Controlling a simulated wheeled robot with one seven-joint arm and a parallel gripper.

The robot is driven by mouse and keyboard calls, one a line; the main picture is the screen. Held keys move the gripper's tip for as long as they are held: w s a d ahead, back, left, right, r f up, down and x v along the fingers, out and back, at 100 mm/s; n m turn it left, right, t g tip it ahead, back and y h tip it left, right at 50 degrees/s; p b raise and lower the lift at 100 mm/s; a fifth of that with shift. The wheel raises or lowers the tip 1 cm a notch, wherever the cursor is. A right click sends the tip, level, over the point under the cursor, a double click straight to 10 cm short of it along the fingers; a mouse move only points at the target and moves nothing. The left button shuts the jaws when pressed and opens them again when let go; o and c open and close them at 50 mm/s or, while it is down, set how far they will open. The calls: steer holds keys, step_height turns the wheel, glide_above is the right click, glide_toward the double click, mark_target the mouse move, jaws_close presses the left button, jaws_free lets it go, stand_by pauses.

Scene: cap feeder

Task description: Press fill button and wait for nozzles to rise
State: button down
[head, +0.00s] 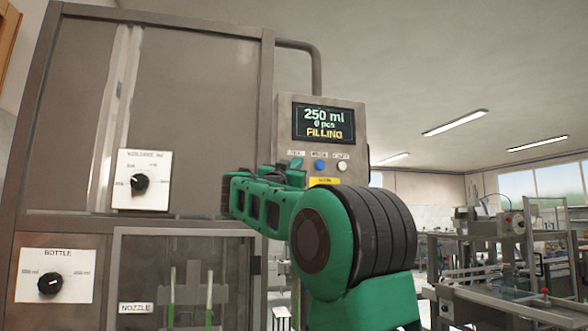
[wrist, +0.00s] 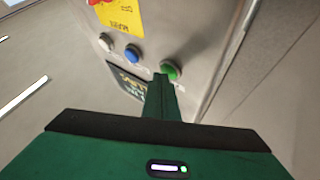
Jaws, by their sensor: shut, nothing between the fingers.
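The control box (head: 354,122) has a display (head: 323,122) reading "250 ml, 0 pcs, FILLING". In the wrist view a green button (wrist: 170,69) sits beside a blue button (wrist: 132,53) and a white button (wrist: 106,42). My gripper (wrist: 163,82) is shut and empty, its tip at the green button; contact or a small gap cannot be told. In the head view my arm covers the lower left of the box. The nozzles (head: 209,292) appear as thin upright rods with green parts behind the window, their lower ends cut off by the frame.
The machine cabinet (head: 200,90) fills the left, with a volume dial (head: 140,183) and a bottle dial (head: 49,284). A red knob (wrist: 97,2) on a yellow plate (wrist: 118,15) is near the buttons. Other machinery (head: 510,240) stands at the right.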

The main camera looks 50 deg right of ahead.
steer(key=shift+s+a, duration=0.5)
steer(key=shift+s, duration=0.2)
steer(key=s+a, duration=0.1)
steer(key=s, duration=0.2)
steer(key=s+a, duration=0.1)
steer(key=shift+s+a, duration=0.15)
steer(key=shift+a, duration=0.15)
stand_by(0.4)
steer(key=shift+f, duration=0.1)
stand_by(0.6)
